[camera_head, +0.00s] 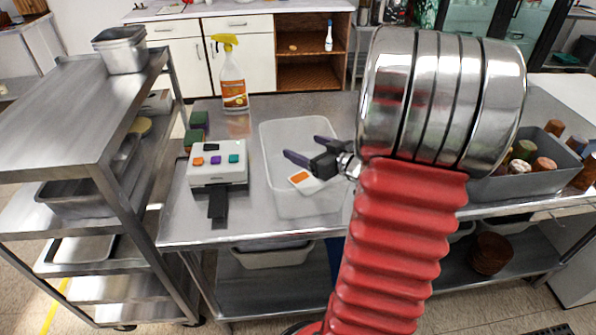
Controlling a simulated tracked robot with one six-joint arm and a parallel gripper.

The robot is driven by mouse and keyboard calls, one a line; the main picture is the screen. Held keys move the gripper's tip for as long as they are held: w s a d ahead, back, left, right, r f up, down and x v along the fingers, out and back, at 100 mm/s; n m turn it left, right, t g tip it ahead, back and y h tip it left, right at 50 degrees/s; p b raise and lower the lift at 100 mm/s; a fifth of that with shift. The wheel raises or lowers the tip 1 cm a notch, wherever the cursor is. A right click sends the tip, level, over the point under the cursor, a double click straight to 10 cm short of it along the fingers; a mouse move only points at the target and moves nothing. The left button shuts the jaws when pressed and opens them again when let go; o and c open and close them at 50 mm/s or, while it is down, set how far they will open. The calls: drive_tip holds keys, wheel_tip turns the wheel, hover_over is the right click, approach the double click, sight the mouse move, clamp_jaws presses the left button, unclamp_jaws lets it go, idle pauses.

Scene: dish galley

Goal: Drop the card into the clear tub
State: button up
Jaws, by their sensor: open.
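The clear tub (268,150) is a translucent rectangular container on the steel table, left of my red arm. The card (301,177), white with an orange patch, shows within the tub's outline, below my gripper and apart from its fingers. I cannot tell for sure whether it lies flat on the tub's floor. My gripper (303,147) has dark purple fingers, spread open and empty, over the right part of the tub and pointing left. My arm and its large metal joint hide the table to the right of the tub.
A white device with coloured buttons (217,164) and a yellow-topped spray bottle (233,80) stand left of the tub. A grey bin (505,186) with several jars is at right. A steel cart (75,110) stands left. Bare table lies in front of the tub.

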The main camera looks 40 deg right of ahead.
drive_tip(key=v, duration=1.3)
drive_tip(key=shift+s, duration=0.35)
drive_tip(key=shift+w+r, duration=0.1)
drive_tip(key=shift+r, duration=0.05)
idle(0.4)
